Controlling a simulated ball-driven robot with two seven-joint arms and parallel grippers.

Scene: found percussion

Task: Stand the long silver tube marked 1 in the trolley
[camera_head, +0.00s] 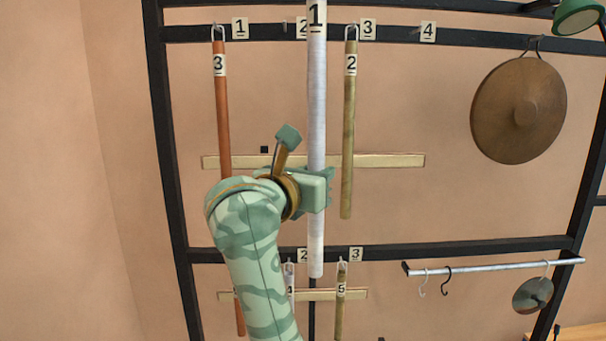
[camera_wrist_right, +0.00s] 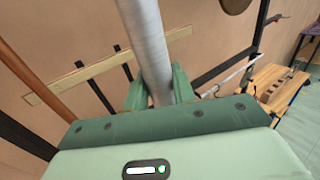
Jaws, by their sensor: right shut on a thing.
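The long silver tube marked 1 (camera_head: 317,110) hangs upright in my right gripper (camera_head: 322,188), in front of the black rack. The gripper is shut around the tube below its middle. The tube's lower end is free in the air, in front of the rack's lower bar. In the right wrist view the silver tube (camera_wrist_right: 147,40) passes between the green fingers (camera_wrist_right: 153,90). I cannot make out the trolley for certain; a slatted wooden piece (camera_wrist_right: 273,82) stands at the right of that view. My left gripper is not in view.
An orange tube marked 3 (camera_head: 222,110) and a brass tube marked 2 (camera_head: 349,130) hang close on either side. A gong (camera_head: 520,107) hangs at the right. A rail with hooks (camera_head: 495,267) and smaller tubes are below. Black rack bars (camera_head: 450,249) stand behind.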

